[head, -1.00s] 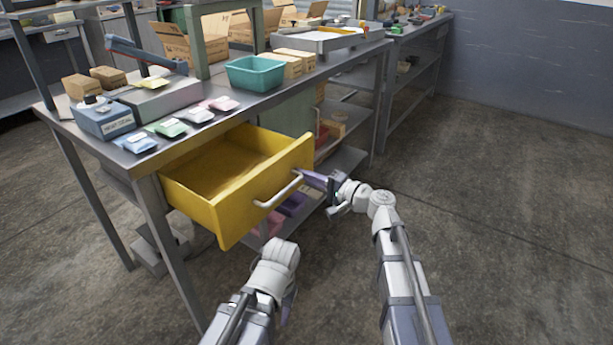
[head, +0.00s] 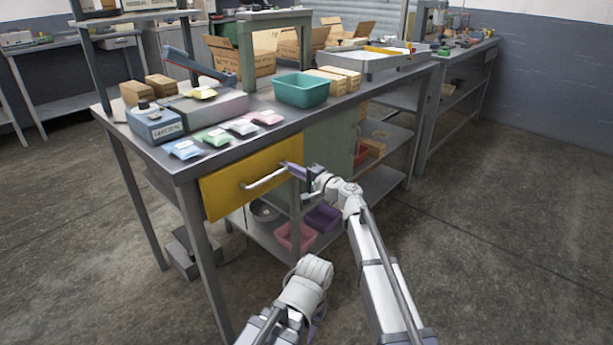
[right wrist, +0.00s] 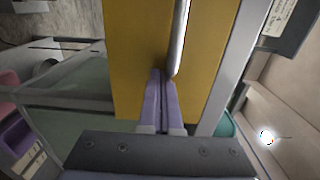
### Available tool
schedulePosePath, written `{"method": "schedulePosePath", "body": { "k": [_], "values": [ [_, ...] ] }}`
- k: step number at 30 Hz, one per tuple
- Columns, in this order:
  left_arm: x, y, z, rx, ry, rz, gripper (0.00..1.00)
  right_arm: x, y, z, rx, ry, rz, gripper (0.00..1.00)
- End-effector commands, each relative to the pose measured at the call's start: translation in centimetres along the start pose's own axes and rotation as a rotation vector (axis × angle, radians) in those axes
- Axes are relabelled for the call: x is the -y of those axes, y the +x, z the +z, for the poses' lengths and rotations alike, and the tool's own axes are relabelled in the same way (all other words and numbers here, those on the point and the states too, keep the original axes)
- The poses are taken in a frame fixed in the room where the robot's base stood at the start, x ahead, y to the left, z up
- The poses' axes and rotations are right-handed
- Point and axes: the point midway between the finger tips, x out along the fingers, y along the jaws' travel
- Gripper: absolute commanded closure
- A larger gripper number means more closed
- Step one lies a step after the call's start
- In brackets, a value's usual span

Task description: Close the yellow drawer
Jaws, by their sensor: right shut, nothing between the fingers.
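The yellow drawer (head: 228,191) sits under the left part of the steel workbench, its front about flush with the bench frame. Its silver bar handle (head: 264,179) runs across the front. My right gripper (head: 292,168) is shut and empty, its purple fingertips at the right part of the drawer front, beside the handle's end. In the right wrist view the shut fingers (right wrist: 164,75) point at the yellow front (right wrist: 135,60), next to the handle (right wrist: 179,40); contact looks likely but is not certain. My left arm shows low in the head view, its fingers mostly hidden.
The benchtop (head: 225,145) holds a teal bin (head: 301,90), several coloured packets and cardboard boxes. A lower shelf holds a pink bin (head: 296,237) and a purple bin (head: 323,218). The floor to the right is clear.

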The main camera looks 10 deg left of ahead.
Motion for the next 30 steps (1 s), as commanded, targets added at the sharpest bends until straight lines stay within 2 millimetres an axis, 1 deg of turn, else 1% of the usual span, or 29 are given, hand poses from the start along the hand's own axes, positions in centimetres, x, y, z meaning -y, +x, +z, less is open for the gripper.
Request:
{"method": "schedulePosePath", "body": {
  "k": [1, 6, 11, 21, 23, 26, 30],
  "values": [
    [0.0, 0.0, 0.0, 0.0, 0.0, 0.0, 0.55, 0.0, 0.9, -0.1, 0.001, 0.0, 0.0, 1.0],
    [0.0, 0.0, 0.0, 0.0, 0.0, 0.0, 0.55, 0.0, 2.2, -0.1, 0.0, 0.0, 0.0, 1.0],
    [0.0, 0.0, 0.0, 0.0, 0.0, 0.0, 0.55, 0.0, 2.6, -0.1, -0.001, 0.001, -0.001, 1.0],
    [0.0, -0.1, 0.0, 0.0, 0.0, 0.0, 0.55, 0.1, 2.9, -0.1, -0.001, 0.003, -0.003, 1.0],
    [0.0, -0.1, 0.0, 0.0, 0.0, 0.0, 0.55, 0.1, 2.7, -0.1, -0.001, 0.003, -0.003, 1.0],
    [0.0, -0.1, 0.0, 0.0, 0.0, 0.0, 0.55, 0.1, 1.9, 0.1, -0.002, 0.003, -0.003, 1.0],
    [0.0, -0.1, 0.0, 0.0, 0.0, 0.0, 0.55, 0.1, -0.6, 0.7, -0.002, 0.001, -0.002, 1.0]
  ]
}}
